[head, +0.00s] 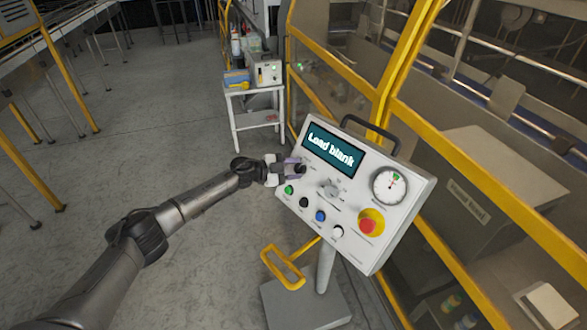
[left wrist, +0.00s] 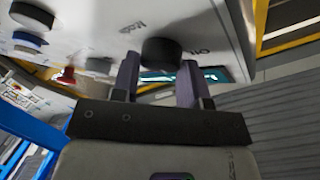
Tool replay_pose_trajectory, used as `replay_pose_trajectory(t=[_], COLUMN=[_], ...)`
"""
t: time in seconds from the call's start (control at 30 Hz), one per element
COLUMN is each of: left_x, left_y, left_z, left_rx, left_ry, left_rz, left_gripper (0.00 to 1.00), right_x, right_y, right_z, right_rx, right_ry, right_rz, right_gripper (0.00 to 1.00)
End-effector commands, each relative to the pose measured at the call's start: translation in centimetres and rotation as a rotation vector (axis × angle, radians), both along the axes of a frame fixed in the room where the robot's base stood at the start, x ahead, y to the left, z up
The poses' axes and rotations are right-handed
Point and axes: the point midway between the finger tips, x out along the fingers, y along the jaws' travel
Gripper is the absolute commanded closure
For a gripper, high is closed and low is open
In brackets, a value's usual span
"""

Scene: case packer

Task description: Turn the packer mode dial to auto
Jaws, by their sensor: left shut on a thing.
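The white control panel (head: 350,212) stands on a post, with a screen (head: 334,150) reading "Load blank". A black dial (head: 300,170) sits below the screen at the panel's left; its small labels are unreadable in the head view. My left gripper (head: 288,168) is at this dial and partly hides it. In the left wrist view, the dial (left wrist: 163,51) lies between the two fingers of my left gripper (left wrist: 159,78), which are shut on it. Which mark the dial points at cannot be told. My right gripper is not in view.
A grey lever knob (head: 329,189), a red emergency button (head: 370,223), a gauge (head: 390,185) and several small buttons are on the panel. A yellow-framed machine guard (head: 405,55) stands close behind. Open floor (head: 165,120) lies to the left.

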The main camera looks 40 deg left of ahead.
Motion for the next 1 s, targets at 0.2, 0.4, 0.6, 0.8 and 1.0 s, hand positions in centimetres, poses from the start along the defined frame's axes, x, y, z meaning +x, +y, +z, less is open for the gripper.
replay_pose_trajectory(t=[0.2, 0.4, 0.6, 0.8, 1.0], left_x=[0.15, 0.19, 0.22, 0.22, 0.24], left_y=[0.01, 0.02, 0.01, 0.04, 0.04], left_z=[0.33, 0.32, 0.37, 0.32, 0.33], left_rx=[0.171, 0.312, 0.421, 0.493, 0.529], left_ry=[-0.032, -0.056, -0.075, -0.087, -0.094], left_rz=[-0.102, -0.184, -0.249, -0.29, -0.31], left_gripper=[0.83, 0.83, 0.83, 0.83, 0.83], right_x=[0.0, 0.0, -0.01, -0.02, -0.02], right_y=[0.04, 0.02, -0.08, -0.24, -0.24], right_z=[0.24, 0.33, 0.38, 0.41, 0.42], right_rx=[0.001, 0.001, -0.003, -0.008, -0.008], right_ry=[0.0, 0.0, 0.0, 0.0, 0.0], right_rz=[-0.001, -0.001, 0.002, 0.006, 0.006], right_gripper=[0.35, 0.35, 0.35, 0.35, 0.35])
